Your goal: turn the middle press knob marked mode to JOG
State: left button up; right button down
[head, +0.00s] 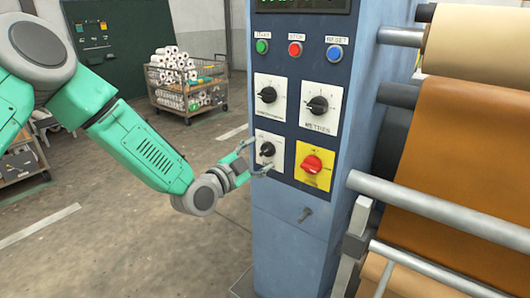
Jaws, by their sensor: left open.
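The blue press column (300,215) carries a panel of knobs. A black knob on a white plate (267,149) sits at lower left, its label too small to read. My left gripper (252,158) is open at the left edge of this plate, one finger above and one below the knob's level; I cannot tell whether it touches. Two more black knobs sit above, at upper left (267,95) and upper right (317,105). I cannot read "mode" or "JOG" on any plate. My right gripper is out of view.
A red knob on a yellow plate (311,164) is close on the right. Green, red and blue buttons (295,49) are above. Rollers with brown sheet (470,150) stand at right.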

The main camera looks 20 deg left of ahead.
aim_at(266, 152)
pick_arm(q)
jog(key=shift+x, duration=1.1)
jog(key=shift+w+d, duration=0.3)
jog(key=shift+d, duration=0.2)
jog(key=shift+a, duration=0.25)
jog(key=c, duration=1.1)
jog(key=shift+c, duration=0.2)
